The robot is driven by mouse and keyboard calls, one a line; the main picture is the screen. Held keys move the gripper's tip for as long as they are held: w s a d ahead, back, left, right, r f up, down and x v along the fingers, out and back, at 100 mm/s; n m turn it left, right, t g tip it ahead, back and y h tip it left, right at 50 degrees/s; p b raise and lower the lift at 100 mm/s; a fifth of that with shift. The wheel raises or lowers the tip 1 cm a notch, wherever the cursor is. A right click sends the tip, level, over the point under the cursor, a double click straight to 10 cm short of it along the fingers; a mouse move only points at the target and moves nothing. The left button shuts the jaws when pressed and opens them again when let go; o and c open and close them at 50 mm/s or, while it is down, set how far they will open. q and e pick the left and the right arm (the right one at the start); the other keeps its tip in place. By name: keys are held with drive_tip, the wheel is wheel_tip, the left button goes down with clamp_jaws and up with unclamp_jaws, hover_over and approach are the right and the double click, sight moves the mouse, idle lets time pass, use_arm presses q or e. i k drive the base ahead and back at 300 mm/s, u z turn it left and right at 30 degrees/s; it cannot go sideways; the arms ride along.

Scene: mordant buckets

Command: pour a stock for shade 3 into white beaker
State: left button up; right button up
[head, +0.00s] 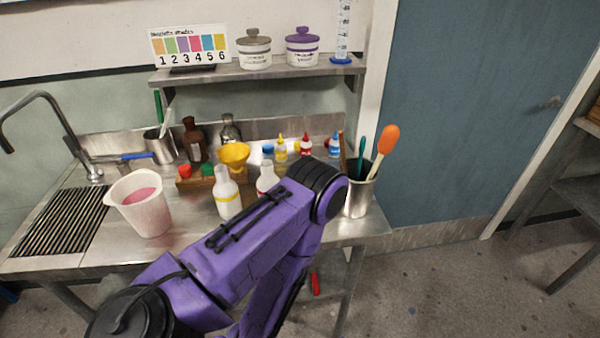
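A white beaker-like jug (150,217) with pink liquid (139,195) inside stands upright on the steel counter at the left. A white bottle with a yellow band (228,202) stands to its right. A white bottle with a red band (266,181) is beside that, its lower part hidden by my purple arm. My purple arm crosses the counter front and bends back down. Neither gripper is in the picture.
A sink tap (52,100) and black drain grate (58,222) are at the left. Small dropper bottles (281,148), a yellow funnel (234,155) and brown bottle (194,142) stand behind. A metal tool cup (358,197) stands at the right end.

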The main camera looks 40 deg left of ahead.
sight(139, 196)
drive_tip(key=z, duration=0.05)
drive_tip(key=k, duration=0.95)
drive_tip(key=u, duration=1.4)
drive_tip(key=i, duration=0.15)
drive_tip(key=u, duration=0.25)
